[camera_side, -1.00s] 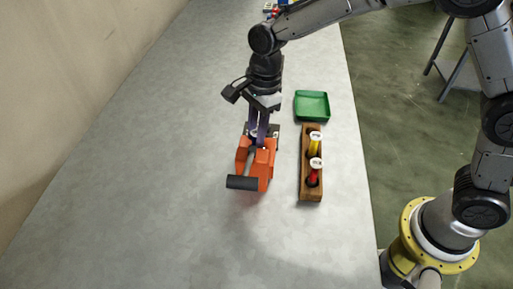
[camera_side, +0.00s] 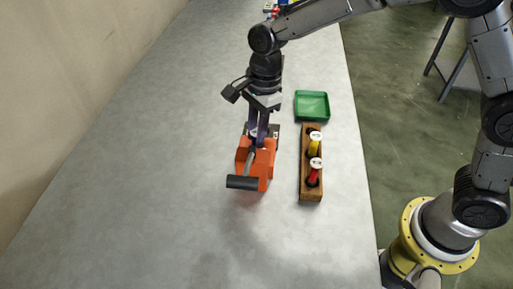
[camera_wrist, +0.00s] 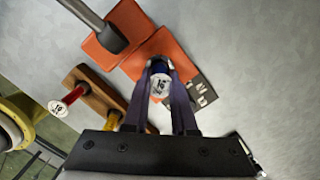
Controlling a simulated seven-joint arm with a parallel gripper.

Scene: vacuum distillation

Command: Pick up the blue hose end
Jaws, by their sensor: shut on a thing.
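The blue hose end (camera_wrist: 161,70) shows in the wrist view as a blue piece with a white labelled cap, between my two fingers. My gripper (camera_wrist: 160,84) is shut on it, one purple-grey finger on each side. The blue hose end is at the orange clamp-like body (camera_wrist: 152,48), and I cannot tell whether it still rests in it. In the side view my gripper (camera_side: 259,138) points down at the back of the orange body (camera_side: 257,168), and the fingers mostly hide the hose end.
A wooden rack (camera_side: 311,190) stands just right of the orange body, holding a yellow piece (camera_side: 315,146) and a red piece (camera_side: 314,176) with white caps. A green tray (camera_side: 312,105) lies behind the rack. A dark cylinder (camera_side: 242,182) juts out in front. The table's left and front are clear.

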